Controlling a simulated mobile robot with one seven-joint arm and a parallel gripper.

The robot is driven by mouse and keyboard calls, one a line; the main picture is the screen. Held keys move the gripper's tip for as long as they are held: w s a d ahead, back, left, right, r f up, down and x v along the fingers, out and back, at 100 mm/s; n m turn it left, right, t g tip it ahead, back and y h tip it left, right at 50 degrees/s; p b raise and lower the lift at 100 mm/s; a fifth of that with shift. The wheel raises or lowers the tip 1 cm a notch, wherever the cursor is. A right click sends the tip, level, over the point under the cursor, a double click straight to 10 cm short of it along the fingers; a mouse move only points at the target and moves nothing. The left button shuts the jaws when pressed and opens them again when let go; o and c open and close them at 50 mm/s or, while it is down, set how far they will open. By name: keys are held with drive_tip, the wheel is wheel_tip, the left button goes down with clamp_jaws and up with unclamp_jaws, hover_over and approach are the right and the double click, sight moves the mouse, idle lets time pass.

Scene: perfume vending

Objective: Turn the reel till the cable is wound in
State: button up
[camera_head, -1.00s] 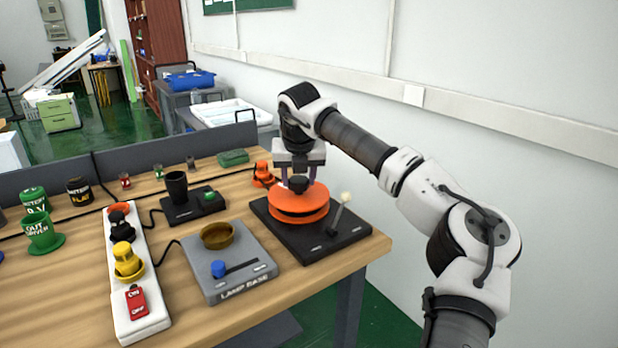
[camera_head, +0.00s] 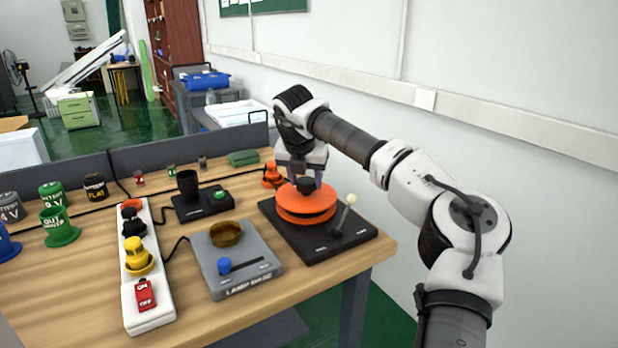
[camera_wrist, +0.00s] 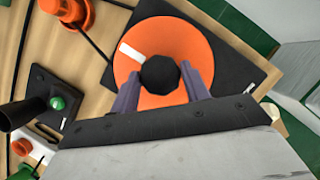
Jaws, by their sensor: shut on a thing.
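The orange reel (camera_head: 306,210) sits on a black base plate (camera_head: 284,240) at the table's right end. It has a dark knob (camera_head: 305,185) on top. My gripper (camera_head: 306,176) is over the reel with its purple fingers shut on the knob. In the wrist view, my gripper (camera_wrist: 162,86) has one finger on each side of the round black knob (camera_wrist: 160,73), and the orange reel (camera_wrist: 190,40) shows a white mark left of the knob. A dark cable (camera_wrist: 88,38) runs near an orange plug-like piece (camera_wrist: 70,10). How much cable is wound cannot be seen.
A lever with a pale ball (camera_head: 345,212) stands on the base's right corner. The grey lamp base (camera_head: 236,262), white power strip (camera_head: 150,302) and black cup device (camera_head: 190,195) stand to the left. A grey partition (camera_head: 140,170) borders the table's back.

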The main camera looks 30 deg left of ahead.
drive_tip(key=o, duration=1.4)
drive_tip(key=v, duration=1.3)
drive_tip(key=shift+s+d+r+b, duration=0.1)
drive_tip(key=shift+s+r+b, duration=0.1)
drive_tip(key=shift+r+b, duration=0.2)
